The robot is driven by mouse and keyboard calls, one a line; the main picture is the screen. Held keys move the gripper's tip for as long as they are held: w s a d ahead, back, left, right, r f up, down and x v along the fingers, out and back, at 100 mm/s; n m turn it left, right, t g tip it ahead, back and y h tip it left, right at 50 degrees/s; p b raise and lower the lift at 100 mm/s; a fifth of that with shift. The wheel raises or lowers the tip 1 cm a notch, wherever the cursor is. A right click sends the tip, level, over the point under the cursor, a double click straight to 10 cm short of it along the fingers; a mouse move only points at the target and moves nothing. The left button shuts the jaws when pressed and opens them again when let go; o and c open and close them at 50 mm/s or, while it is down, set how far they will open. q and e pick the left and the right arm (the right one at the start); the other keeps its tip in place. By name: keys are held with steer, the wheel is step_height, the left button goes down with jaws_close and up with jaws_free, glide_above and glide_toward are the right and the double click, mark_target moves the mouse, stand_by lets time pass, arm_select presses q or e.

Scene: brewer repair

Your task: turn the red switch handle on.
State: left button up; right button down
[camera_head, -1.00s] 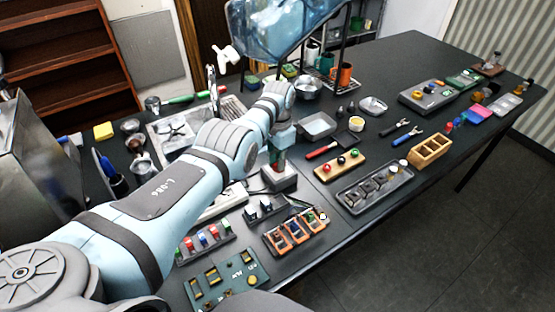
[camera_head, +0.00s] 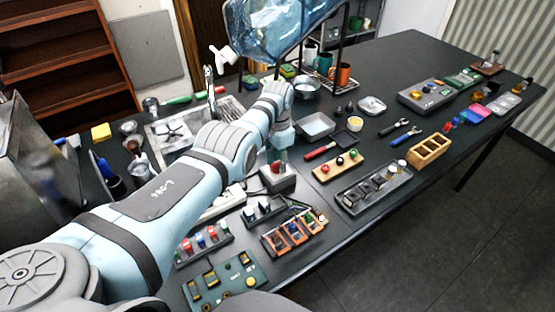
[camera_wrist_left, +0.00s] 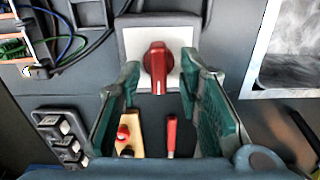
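The red switch handle (camera_wrist_left: 157,65) sits on a white plate on a grey box (camera_wrist_left: 127,40). In the wrist view its long end points down the picture, toward me. In the head view the switch box (camera_head: 279,181) stands on the table, with part of the red handle showing above it. My left gripper (camera_head: 276,158) is over the switch, pointing down. In the wrist view the fingers of my left gripper (camera_wrist_left: 160,95) are open, one on each side of the handle, with visible gaps. My right gripper is not in view.
A wooden board with coloured knobs (camera_head: 338,166) and a red-handled tool (camera_head: 320,151) lie right of the switch. A rack with orange frames and wires (camera_head: 294,233) is in front. A black tray (camera_head: 372,190) is to the right.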

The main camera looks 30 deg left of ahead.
mark_target(278, 163)
arm_select(q)
step_height(278, 163, up, 12)
stand_by(0.4)
stand_by(0.3)
